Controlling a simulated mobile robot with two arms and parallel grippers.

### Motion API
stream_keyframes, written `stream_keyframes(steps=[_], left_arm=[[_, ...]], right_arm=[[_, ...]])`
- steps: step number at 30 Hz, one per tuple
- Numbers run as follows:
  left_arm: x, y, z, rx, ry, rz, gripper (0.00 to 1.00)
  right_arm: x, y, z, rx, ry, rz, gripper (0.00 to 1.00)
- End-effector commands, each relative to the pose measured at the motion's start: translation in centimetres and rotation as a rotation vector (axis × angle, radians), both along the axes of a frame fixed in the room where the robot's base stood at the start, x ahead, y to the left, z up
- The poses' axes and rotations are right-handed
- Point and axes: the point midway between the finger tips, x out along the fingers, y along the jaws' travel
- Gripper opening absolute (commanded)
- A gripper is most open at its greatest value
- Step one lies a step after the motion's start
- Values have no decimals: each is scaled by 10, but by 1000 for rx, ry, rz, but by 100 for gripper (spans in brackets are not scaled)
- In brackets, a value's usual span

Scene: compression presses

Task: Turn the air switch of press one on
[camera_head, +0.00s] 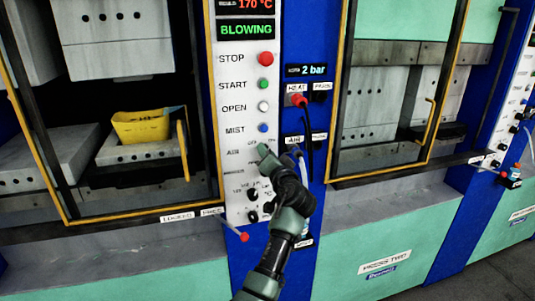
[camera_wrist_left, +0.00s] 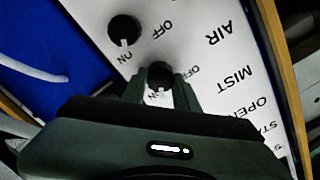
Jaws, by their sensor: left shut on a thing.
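The control panel (camera_head: 238,120) is white, with a STOP, START, OPEN, MIST and AIR column. My left gripper (camera_head: 264,155) reaches it at the AIR row and hides the switch there. In the left wrist view, the air switch (camera_wrist_left: 160,74) is a small black knob between the fingers of my left gripper (camera_wrist_left: 160,85), which is shut on it. Its OFF and ON labels show beside it, and a pale mark on the knob is on the ON side. The display (camera_head: 246,29) above reads BLOWING. My right gripper is not in view.
A second black knob (camera_wrist_left: 125,29) is close by. PRESS TWO (camera_head: 385,262) is labelled at right.

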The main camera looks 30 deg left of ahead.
Motion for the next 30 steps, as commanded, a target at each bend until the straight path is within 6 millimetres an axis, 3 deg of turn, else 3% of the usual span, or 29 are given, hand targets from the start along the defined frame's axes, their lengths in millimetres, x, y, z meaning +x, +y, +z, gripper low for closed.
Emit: stream_keyframes(steps=[15,16,18,30], left_arm=[[0,1,3,20,12,0,0],[0,1,3,20,12,0,33],[0,1,3,18,12,1,52],[-4,-5,0,15,13,-1,52]], right_arm=[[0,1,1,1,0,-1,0],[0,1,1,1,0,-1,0],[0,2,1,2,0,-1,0],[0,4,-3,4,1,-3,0]])
